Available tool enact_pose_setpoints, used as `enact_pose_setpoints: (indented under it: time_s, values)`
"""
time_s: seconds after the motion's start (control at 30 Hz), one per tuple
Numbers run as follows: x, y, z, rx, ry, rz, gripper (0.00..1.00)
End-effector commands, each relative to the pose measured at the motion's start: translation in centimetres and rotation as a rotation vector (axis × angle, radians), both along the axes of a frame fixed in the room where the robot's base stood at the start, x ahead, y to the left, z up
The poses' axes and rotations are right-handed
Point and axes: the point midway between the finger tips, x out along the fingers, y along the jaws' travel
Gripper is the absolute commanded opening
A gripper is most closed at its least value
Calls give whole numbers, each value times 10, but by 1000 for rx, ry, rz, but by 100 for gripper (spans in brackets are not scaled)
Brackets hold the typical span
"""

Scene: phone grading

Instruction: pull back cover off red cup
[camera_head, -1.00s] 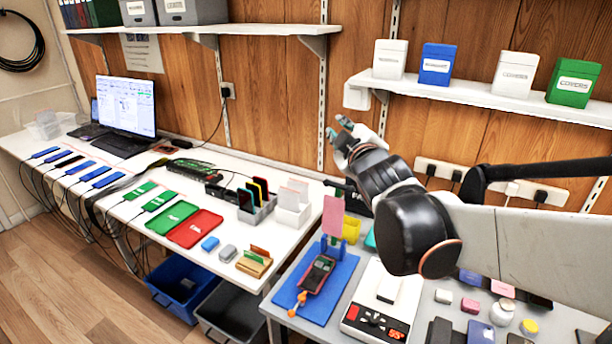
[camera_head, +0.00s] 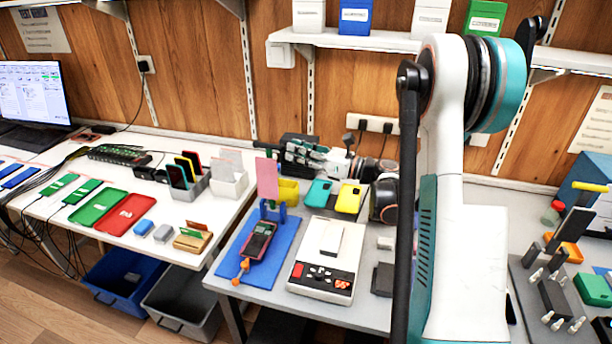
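I cannot make out a red cup for certain. A small red round-topped thing (camera_head: 557,206) stands at the far right, too small to tell what it is. A phone with a dark screen and red edge (camera_head: 260,240) lies on the blue mat (camera_head: 231,256), with a small orange piece (camera_head: 241,270) at its lower end. A pink flat panel (camera_head: 267,177) stands upright behind it in a blue holder. My gripper (camera_head: 292,152) is behind and right of the pink panel, near the wall, pointing left. Its fingers are small and blurred; I see nothing clearly held.
A scale (camera_head: 328,262) with a white block stands right of the mat. A yellow bin (camera_head: 288,191), a teal case (camera_head: 318,193) and a yellow case (camera_head: 349,198) are behind it. My arm hides the bench's middle right. A dark pegged plate (camera_head: 540,290) is at right.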

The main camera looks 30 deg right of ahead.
Motion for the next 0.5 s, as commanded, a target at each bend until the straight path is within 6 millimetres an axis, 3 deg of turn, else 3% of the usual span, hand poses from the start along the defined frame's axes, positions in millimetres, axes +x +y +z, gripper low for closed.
enact_pose_setpoints:
  time_s: [0.03, 0.1, 0.2, 0.5]
  values:
    - [-6, -6, -21, -47, -5, 20, 18]
    - [-13, -10, -40, -100, -11, 47, 18]
    - [-20, -13, -56, -143, -15, 73, 18]
    - [-11, -2, -60, -158, -16, 83, 18]
